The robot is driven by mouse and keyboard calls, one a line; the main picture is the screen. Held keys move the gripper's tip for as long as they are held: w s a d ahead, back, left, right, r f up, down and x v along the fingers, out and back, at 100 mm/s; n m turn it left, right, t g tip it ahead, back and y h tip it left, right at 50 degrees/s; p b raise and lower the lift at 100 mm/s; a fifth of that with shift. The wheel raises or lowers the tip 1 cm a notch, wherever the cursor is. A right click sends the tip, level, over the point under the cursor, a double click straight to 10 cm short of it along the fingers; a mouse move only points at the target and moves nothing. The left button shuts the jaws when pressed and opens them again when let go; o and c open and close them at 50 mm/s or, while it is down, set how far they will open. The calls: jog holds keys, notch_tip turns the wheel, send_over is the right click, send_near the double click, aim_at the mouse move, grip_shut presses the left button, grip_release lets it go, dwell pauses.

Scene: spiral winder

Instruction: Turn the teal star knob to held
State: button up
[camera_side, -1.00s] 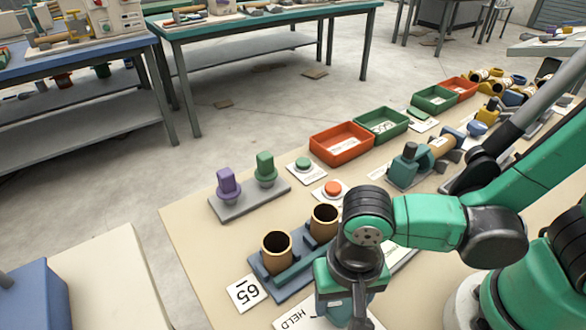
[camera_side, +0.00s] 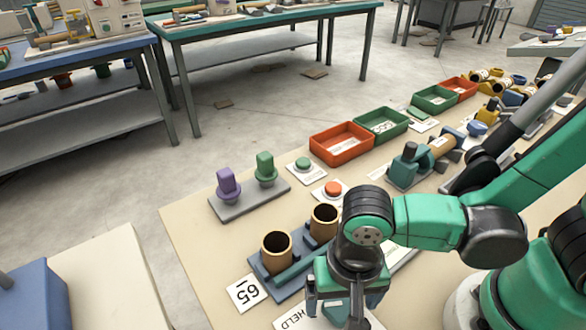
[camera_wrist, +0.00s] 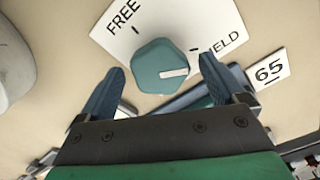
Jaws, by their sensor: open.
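The teal star knob (camera_wrist: 158,62) sits on a white card (camera_wrist: 118,38) marked FREE and HELD in the wrist view. Its white pointer line points to the right, a little below the short tick beside HELD. My gripper (camera_wrist: 160,66) is open, with one blue finger on each side of the knob; I cannot tell whether either touches it.
A blue stand with two brass cups (camera_side: 277,252) is just beyond my gripper, beside a card reading 65 (camera_side: 246,293).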

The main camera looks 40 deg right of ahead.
aim_at(341, 302)
jog(key=shift+r, duration=2.8)
